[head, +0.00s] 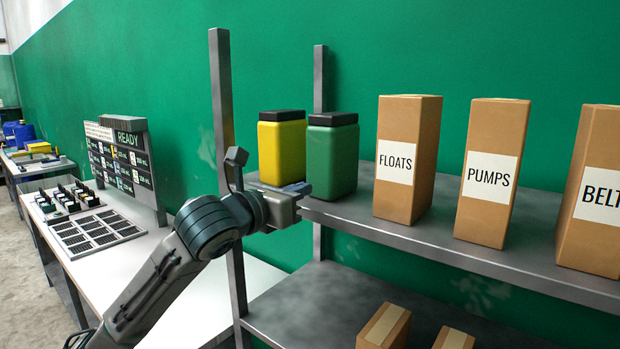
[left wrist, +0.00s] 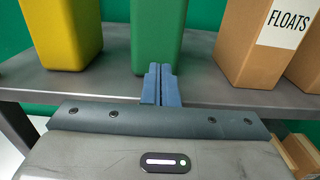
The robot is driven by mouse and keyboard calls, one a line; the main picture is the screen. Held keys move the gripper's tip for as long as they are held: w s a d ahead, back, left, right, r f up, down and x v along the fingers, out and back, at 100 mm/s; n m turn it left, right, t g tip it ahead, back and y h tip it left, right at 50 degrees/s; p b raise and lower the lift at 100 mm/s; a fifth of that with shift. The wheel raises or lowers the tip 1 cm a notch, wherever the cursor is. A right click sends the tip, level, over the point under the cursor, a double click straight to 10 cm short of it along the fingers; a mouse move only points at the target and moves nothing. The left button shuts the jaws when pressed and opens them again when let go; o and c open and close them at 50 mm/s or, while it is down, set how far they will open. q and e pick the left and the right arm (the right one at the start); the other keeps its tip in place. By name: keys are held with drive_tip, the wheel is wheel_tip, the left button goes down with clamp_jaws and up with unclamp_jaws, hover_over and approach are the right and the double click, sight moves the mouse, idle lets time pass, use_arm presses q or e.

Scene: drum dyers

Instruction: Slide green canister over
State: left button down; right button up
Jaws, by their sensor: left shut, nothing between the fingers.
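The green canister (head: 332,158) with a black lid stands upright on the upper shelf, just right of a yellow canister (head: 282,150) with a black lid. The green canister also shows in the left wrist view (left wrist: 157,35), straight ahead of the fingers, with its top cut off. My left gripper (head: 303,188) is shut and empty at the shelf's front edge, low in front of the canisters. In the left wrist view its blue fingertips (left wrist: 161,72) overlap the green canister's base; I cannot tell whether they touch it. My right gripper is not in view.
Tan boxes marked FLOATS (head: 405,160), PUMPS (head: 491,172) and BELT (head: 592,195) stand right of the green canister on the upper shelf (head: 440,237). A gap separates it from FLOATS. Shelf posts (head: 222,100) rise nearby. A white bench (head: 190,305) stands left.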

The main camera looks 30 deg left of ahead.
sight(319, 182)
use_arm(q)
drive_tip(key=w, duration=0.1)
drive_tip(key=w+p, duration=0.1)
drive_tip(key=shift+w+d+r, duration=0.15)
drive_tip(key=shift+w, duration=0.15)
drive_tip(key=shift+w+p, duration=0.35)
drive_tip(key=shift+w, duration=0.2)
drive_tip(key=shift+f, duration=0.2)
